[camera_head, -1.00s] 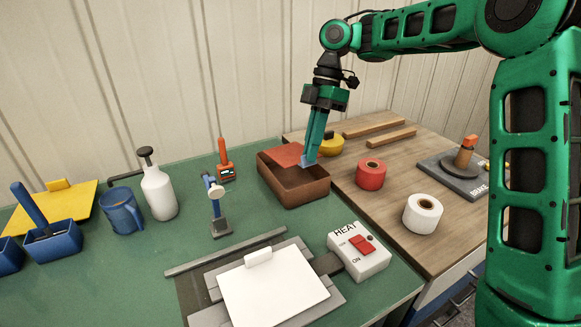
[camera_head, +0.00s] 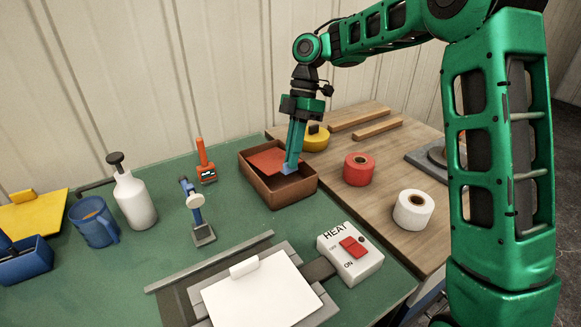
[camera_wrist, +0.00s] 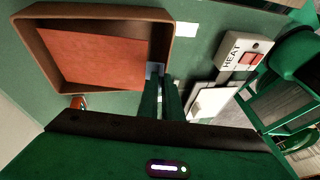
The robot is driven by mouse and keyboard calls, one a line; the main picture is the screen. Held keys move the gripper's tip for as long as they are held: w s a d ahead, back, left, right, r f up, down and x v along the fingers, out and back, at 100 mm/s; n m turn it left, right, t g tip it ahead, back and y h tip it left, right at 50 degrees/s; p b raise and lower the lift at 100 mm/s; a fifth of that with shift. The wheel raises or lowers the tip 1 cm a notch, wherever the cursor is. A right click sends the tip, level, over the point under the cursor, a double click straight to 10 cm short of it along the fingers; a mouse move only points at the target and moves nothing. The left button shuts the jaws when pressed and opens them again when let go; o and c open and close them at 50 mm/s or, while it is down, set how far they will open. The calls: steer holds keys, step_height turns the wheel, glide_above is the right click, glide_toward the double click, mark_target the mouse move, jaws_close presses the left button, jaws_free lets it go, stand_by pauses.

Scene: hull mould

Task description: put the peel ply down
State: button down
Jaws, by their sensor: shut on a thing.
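The peel ply (camera_head: 268,159) is an orange-red sheet with a pale blue tab at one edge. It is at the brown tray (camera_head: 283,202), within its walls as seen from above. In the wrist view the sheet (camera_wrist: 95,58) covers most of the tray's inside, and the tray's rim (camera_wrist: 95,12) surrounds it. My gripper (camera_head: 290,168) points down at the tray and is shut on the blue tab. In the wrist view the fingertips (camera_wrist: 160,76) meet at the tab, near the tray's wall. I cannot tell whether the sheet touches the tray floor.
A yellow roll (camera_head: 314,139), a red roll (camera_head: 359,170) and a white roll (camera_head: 413,210) stand right of the tray. A heat switch box (camera_head: 350,255) and white plate (camera_head: 259,294) are in front. A blue stand (camera_head: 197,213) and orange tool (camera_head: 206,165) are left.

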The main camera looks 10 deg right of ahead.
steer(key=shift+f, duration=1.85)
steer(key=c, duration=1.9)
jaws_free()
steer(key=shift+f, duration=0.1)
steer(key=shift+c, duration=0.2)
steer(key=shift+s, duration=0.1)
steer(key=v, duration=1.2)
